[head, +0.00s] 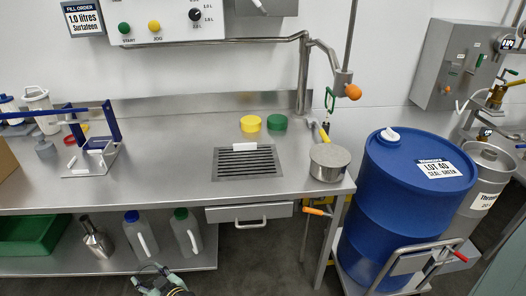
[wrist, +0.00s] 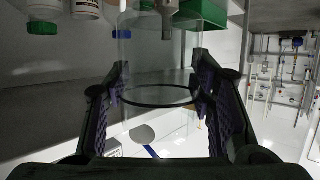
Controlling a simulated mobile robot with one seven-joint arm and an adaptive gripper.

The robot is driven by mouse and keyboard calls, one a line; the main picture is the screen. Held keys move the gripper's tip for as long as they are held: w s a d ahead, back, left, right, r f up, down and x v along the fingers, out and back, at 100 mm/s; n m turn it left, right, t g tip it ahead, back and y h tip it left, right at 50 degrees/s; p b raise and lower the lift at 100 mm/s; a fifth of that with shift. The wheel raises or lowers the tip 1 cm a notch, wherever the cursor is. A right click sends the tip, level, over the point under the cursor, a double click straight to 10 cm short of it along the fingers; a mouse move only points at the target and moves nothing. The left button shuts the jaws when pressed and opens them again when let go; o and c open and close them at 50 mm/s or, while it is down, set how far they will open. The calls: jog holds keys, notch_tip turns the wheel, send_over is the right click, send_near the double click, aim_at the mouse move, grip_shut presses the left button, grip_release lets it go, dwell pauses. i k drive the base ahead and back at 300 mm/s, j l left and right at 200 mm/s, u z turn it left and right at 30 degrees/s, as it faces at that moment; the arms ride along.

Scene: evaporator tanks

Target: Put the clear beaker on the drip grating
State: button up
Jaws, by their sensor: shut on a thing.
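The clear beaker (wrist: 158,72) shows in the wrist view as a see-through cylinder with a dark ring, between the two fingers of my gripper (wrist: 158,92). The gripper is shut on its sides. In the head view only part of my gripper (head: 162,282) shows at the bottom edge, in front of and below the bench, and I cannot make out the beaker there. The drip grating (head: 248,165) is a dark slotted panel set in the steel bench top, up and to the right of my gripper. A small white piece sits at its back edge.
The steel bench (head: 165,160) has clear room left of the grating. A yellow lid (head: 250,124) and a green lid (head: 277,122) lie behind it. A metal pot (head: 329,163) stands to its right, under the spout (head: 343,78). A blue stand (head: 90,145) is at left. Jugs (head: 187,236) stand on the lower shelf.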

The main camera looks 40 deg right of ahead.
aim_at(245, 161)
jog(key=z, duration=1.2)
jog(key=j+z, duration=0.15)
jog(key=z, duration=0.35)
jog(key=j+z, duration=0.15)
jog(key=z, duration=0.3)
jog(key=k+j, duration=0.2)
jog(key=j, duration=0.15)
jog(key=k+j, duration=0.15)
jog(key=j, duration=0.2)
jog(key=k+j, duration=0.2)
jog(key=j, duration=0.15)
jog(key=k+j, duration=0.15)
jog(key=j, duration=0.25)
jog(key=k+j, duration=0.2)
jog(key=j, duration=0.15)
